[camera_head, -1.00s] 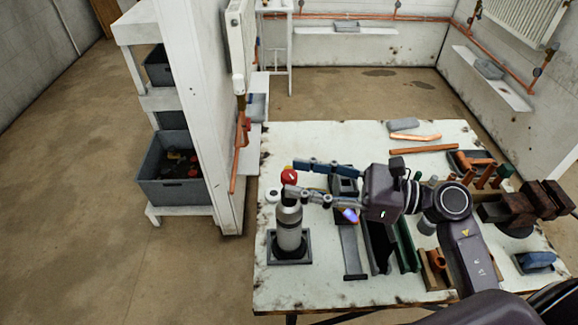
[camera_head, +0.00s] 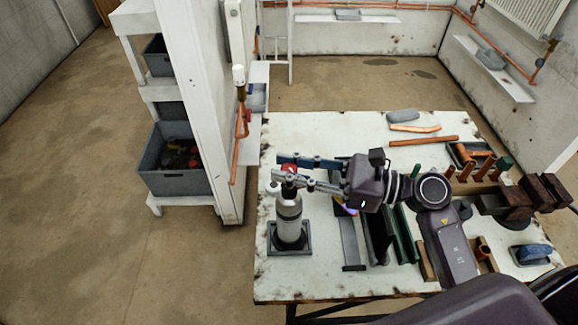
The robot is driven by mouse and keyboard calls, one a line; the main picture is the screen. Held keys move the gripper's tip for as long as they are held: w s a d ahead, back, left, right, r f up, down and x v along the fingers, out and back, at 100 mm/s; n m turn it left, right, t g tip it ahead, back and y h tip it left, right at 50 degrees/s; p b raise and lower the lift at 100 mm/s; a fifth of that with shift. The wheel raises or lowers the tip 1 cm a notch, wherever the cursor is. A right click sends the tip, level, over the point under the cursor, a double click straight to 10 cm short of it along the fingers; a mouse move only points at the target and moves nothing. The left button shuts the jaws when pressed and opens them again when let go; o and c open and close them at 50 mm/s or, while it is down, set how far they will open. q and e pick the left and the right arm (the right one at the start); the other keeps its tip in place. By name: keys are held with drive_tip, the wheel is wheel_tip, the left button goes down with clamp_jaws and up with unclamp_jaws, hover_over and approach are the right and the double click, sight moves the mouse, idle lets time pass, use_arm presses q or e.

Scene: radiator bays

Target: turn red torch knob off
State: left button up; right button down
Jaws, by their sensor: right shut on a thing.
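The torch is a grey bottle (camera_head: 289,217) standing upright in a dark square holder (camera_head: 271,241) at the table's left front. Its red knob (camera_head: 290,168) sits at the top. My right gripper (camera_head: 284,169) reaches in from the right, with one finger behind the knob and one in front. Its jaws are closed around the knob, which is partly covered by the near finger. A small blue-violet flame-like glow (camera_head: 349,210) shows beneath the gripper body. My left gripper does not show.
The white worktable (camera_head: 330,130) holds copper pipes (camera_head: 423,141), dark and green trays, a brown vise (camera_head: 520,200) and a blue item (camera_head: 535,252) at right. A white partition (camera_head: 200,110) and a grey crate (camera_head: 172,182) stand left of the table. The table's back left is clear.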

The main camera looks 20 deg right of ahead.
drive_tip(key=shift+m+t, duration=0.3)
drive_tip(key=shift+t, duration=0.1)
drive_tip(key=shift+m+t+h, duration=0.5)
drive_tip(key=shift+t+h, duration=0.2)
drive_tip(key=shift+r+m+t+h+p, duration=0.15)
drive_tip(key=shift+m+t+h+p, duration=0.55)
drive_tip(key=shift+t, duration=0.1)
drive_tip(key=m+t+h+p, duration=0.2)
drive_tip(key=h, duration=0.1)
drive_tip(key=shift+m+t+h+p, duration=0.4)
drive_tip(key=shift+m+h+p, duration=0.1)
drive_tip(key=shift+m+h, duration=0.1)
drive_tip(key=c, duration=1.6)
unclamp_jaws()
